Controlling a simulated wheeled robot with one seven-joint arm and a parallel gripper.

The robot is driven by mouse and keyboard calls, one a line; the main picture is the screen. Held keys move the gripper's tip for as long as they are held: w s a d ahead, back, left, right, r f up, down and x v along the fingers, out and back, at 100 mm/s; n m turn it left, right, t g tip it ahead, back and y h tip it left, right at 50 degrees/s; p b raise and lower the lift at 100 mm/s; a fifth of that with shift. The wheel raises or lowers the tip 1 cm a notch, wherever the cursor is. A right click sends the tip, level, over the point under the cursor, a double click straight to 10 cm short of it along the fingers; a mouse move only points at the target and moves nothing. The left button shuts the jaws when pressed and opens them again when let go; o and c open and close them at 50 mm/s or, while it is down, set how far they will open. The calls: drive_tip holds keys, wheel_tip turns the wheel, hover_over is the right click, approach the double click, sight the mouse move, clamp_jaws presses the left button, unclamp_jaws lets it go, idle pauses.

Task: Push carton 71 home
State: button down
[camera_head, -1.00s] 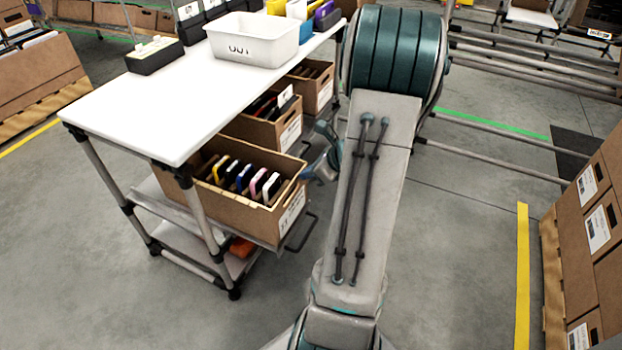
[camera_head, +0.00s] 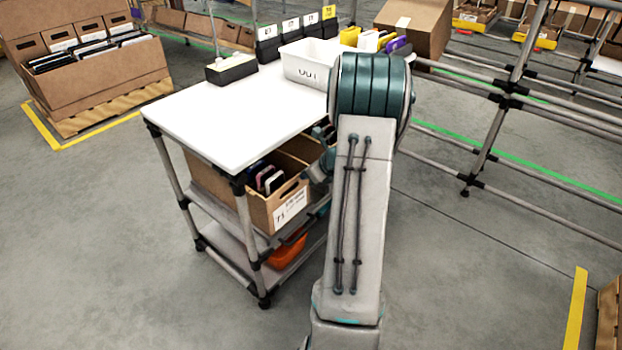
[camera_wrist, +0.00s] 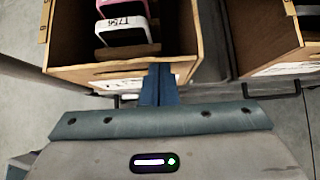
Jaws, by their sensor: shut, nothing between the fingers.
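Carton 71 (camera_head: 258,208), an open brown box with a white label reading 71, sits on the cart's shelf under the white top. Its front part sticks out past the table edge, and a few upright dark and pink items show inside. In the wrist view, the carton's front wall (camera_wrist: 90,75) is just ahead, with a pink item and a white one tagged T756 inside. My gripper (camera_wrist: 160,70) is shut and empty, its blue fingers at the right part of that front wall, seemingly touching it.
A neighbouring carton (camera_wrist: 268,45) stands to the right in the wrist view, across a gap. The white tabletop (camera_head: 215,110) overhangs the shelf. An orange bin (camera_head: 287,250) lies on the lower shelf. Floor is clear left of the cart.

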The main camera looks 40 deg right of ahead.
drive_tip(key=shift+w+a+r, duration=0.1)
drive_tip(key=shift+w+a, duration=0.05)
drive_tip(key=shift+w, duration=0.5)
drive_tip(key=shift+w+a+r, duration=0.1)
drive_tip(key=s+d+r+p, duration=0.2)
drive_tip(key=s+r, duration=0.4)
drive_tip(key=s, duration=0.5)
drive_tip(key=shift+s+d+r+p, duration=0.25)
drive_tip(key=shift+d+r+p, duration=0.15)
drive_tip(key=shift+p, duration=0.25)
